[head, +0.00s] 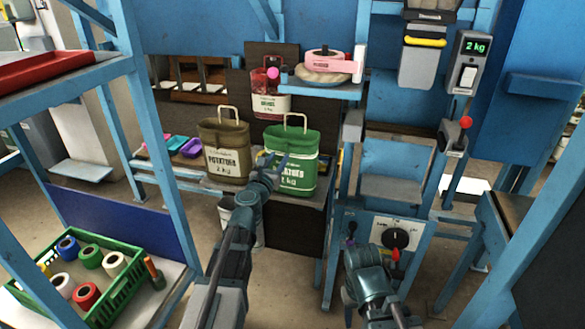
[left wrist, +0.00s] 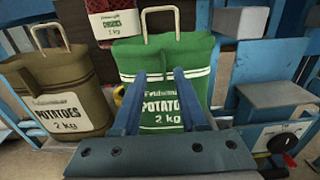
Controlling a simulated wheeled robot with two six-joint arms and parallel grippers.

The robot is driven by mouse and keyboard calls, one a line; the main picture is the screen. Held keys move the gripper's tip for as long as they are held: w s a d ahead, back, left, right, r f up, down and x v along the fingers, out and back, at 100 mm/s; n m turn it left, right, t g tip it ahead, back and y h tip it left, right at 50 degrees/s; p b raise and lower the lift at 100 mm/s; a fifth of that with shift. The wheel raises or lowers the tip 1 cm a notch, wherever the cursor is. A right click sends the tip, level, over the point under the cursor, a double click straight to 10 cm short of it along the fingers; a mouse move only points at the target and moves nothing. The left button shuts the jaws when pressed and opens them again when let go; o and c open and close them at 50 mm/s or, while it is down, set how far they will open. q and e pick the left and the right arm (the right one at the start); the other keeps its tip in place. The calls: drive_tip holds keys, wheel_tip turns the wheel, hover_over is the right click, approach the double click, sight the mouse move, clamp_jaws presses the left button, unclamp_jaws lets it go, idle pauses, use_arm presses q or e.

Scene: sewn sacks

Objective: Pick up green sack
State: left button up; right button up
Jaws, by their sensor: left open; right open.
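The green sack (head: 301,172) stands upright on a shelf in the middle of the head view, with a pale handle loop on top and a potato label. It also fills the middle of the left wrist view (left wrist: 170,58). My left gripper (head: 272,164) is open in front of the sack, at its left side in the head view. In the left wrist view its two fingers (left wrist: 158,78) point at the sack's label; whether they touch it I cannot tell. My right gripper (head: 373,254) is open and low, right of and away from the sack.
A brown potato sack (head: 229,160) stands close left of the green one, and a red-and-white sack (head: 270,103) stands behind. A blue ledge (head: 325,90) with a pink scale-like thing (head: 332,62) is above. Blue frame posts stand left and right.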

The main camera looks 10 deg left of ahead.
sight(285, 149)
use_arm(q)
drive_tip(key=w, duration=0.5)
drive_tip(key=shift+d, duration=0.4)
drive_tip(key=shift+r, duration=0.1)
clamp_jaws()
idle(0.9)
